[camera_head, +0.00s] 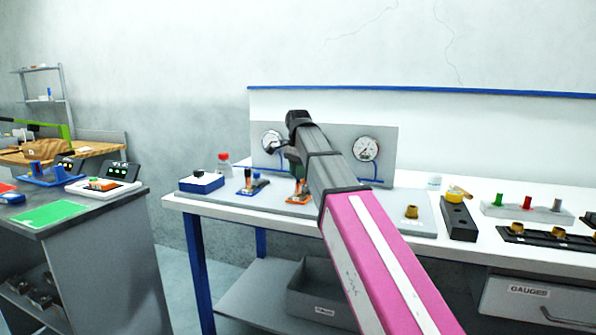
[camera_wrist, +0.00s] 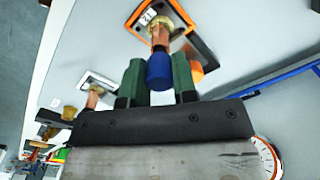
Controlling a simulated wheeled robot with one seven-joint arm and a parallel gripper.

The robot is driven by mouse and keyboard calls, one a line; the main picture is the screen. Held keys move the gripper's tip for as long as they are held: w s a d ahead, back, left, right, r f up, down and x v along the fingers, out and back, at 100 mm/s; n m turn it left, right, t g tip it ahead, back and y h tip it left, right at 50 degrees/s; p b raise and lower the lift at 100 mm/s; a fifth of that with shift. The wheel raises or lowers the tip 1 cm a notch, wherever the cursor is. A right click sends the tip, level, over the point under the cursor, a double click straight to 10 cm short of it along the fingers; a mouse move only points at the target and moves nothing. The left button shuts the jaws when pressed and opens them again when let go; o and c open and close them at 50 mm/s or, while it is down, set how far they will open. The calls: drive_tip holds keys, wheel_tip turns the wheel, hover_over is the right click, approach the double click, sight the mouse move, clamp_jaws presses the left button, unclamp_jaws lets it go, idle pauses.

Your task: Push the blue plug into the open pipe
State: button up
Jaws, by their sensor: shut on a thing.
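In the wrist view my gripper (camera_wrist: 158,72) has its two green fingers shut on the blue plug (camera_wrist: 160,73). The plug's far end meets, or nearly meets, the end of a copper pipe (camera_wrist: 159,38) with a brass fitting, on an orange-edged plate (camera_wrist: 185,22). I cannot tell whether the plug is inside the pipe or only against it. Plug and pipe look roughly in line.
A second copper pipe (camera_wrist: 93,98) stands on a white-edged plate at left in the wrist view. In the head view, gauges (camera_head: 367,148) are on the panel behind. A blue-and-white box (camera_head: 202,182) is left; a black block (camera_head: 458,217) and peg rack (camera_head: 528,210) are right.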

drive_tip(key=shift+f, duration=0.7)
drive_tip(key=o, duration=1)
